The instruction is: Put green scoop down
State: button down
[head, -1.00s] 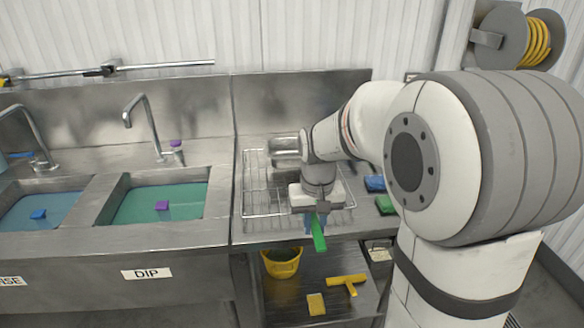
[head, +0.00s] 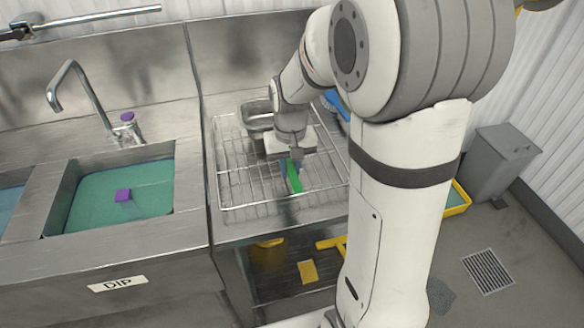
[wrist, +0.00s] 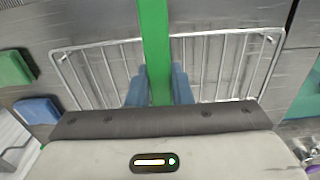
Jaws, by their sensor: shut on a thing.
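My gripper (head: 290,172) is shut on the green scoop (head: 295,181). In the wrist view the scoop's green handle (wrist: 154,40) runs between the two blue fingers of my gripper (wrist: 160,88). In the head view the scoop shows as a short green strip over the wire rack (head: 236,196). The wire rack also shows behind the handle in the wrist view (wrist: 103,68). I cannot tell whether the scoop touches the rack. The rest of the scoop is not clearly visible.
A metal pan (head: 257,118) stands at the back of the rack. Green (wrist: 14,68) and blue (wrist: 38,110) items lie beside the rack. A yellow tool (head: 330,243) lies on the lower shelf.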

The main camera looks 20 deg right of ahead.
aim_at(289, 191)
jog(key=shift+a+f, duration=0.15)
jog(key=shift+f, duration=1.15)
jog(key=shift+a+f, duration=0.1)
jog(key=shift+f, duration=1.15)
jog(key=shift+s, duration=0.1)
jog(key=shift+f, duration=0.15)
jog(key=c, duration=1.3)
grip_release()
